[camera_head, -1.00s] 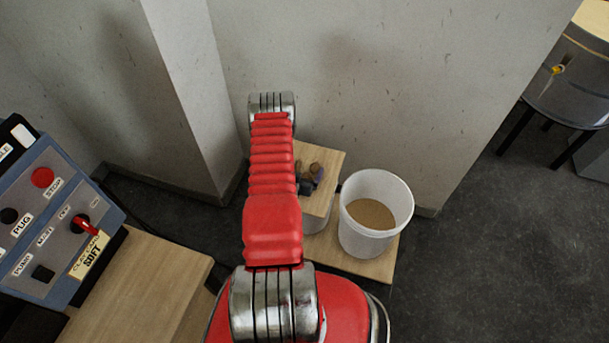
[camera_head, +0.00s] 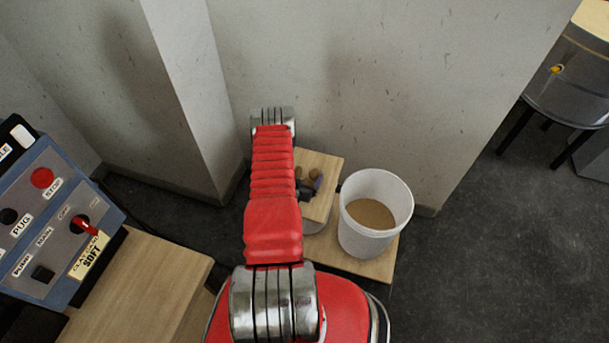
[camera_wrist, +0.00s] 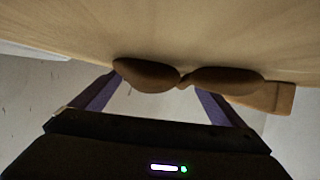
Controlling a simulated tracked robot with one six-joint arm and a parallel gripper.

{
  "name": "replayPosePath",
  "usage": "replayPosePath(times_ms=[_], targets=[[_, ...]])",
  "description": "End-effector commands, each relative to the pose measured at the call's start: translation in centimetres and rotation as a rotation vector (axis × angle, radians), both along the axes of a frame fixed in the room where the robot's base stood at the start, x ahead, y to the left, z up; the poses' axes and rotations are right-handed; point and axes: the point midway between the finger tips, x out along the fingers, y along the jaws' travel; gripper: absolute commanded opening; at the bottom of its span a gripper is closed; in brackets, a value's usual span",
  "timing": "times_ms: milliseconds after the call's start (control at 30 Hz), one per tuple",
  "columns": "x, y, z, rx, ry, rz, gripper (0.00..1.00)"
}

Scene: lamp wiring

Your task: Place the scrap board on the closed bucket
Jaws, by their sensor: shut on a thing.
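The scrap board (camera_head: 325,165) is a light wooden plate, partly hidden behind my red arm. My gripper (camera_head: 309,183) is at its upper side, with its purple fingers and brown rounded tips close together. In the wrist view my gripper (camera_wrist: 184,82) is shut on the board, whose tan face (camera_wrist: 190,30) fills the top, with a small wooden block (camera_wrist: 270,97) beside the right tip. A white bucket (camera_head: 316,226) shows just under the board's near edge. I cannot tell whether the board touches it, and its lid is hidden.
An open white bucket (camera_head: 350,235) with tan contents stands close to the right, on a low wooden base (camera_head: 345,265). A wall (camera_head: 340,80) is behind. A blue control box (camera_head: 50,215) and a wooden bench (camera_head: 150,275) are at left.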

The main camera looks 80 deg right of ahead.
Motion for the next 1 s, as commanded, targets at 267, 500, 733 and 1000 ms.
replayPosePath(times_ms=[267,500,733,1000], targets=[[0.0,0.0,-0.1,0.0,0.0,0.0,1.0],[0.1,0.3,0.2,0.002,0.0,0.001,1.0],[0.3,2.6,1.1,0.003,0.001,0.002,1.0],[0.7,6.5,2.8,0.003,0.002,0.002,1.0]])
